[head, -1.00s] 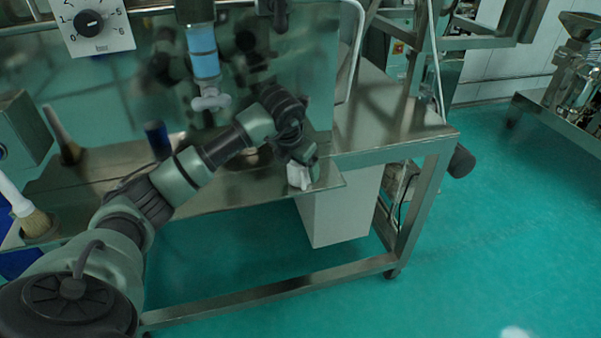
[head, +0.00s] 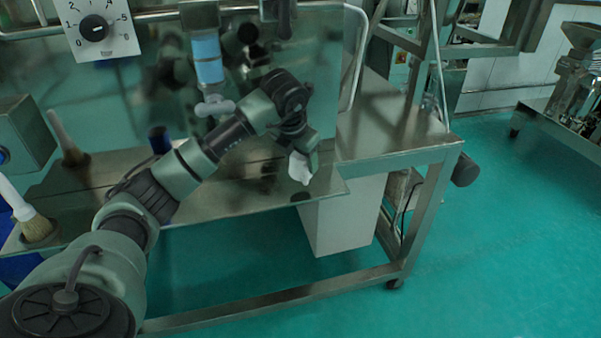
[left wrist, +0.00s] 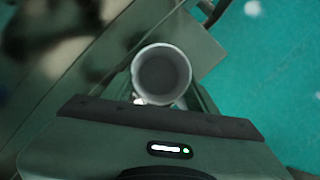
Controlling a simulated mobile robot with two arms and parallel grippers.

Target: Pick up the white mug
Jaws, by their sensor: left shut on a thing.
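The white mug (head: 300,170) is at my left gripper (head: 302,155), over the right end of the steel shelf (head: 235,193). In the left wrist view I look down into the mug's round open top (left wrist: 163,74), just ahead of the gripper body. My left gripper is shut on the mug and holds it slightly above the shelf; a dark patch shows on the steel below it. The fingertips are largely hidden by the wrist and the mug. My right gripper is not in view.
A white dial panel (head: 98,28) and a blue cylinder with a valve (head: 208,62) are above the shelf. Brushes (head: 35,225) stand at the left. A steel table (head: 395,125) stands right of the shelf, with a white box (head: 340,220) below.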

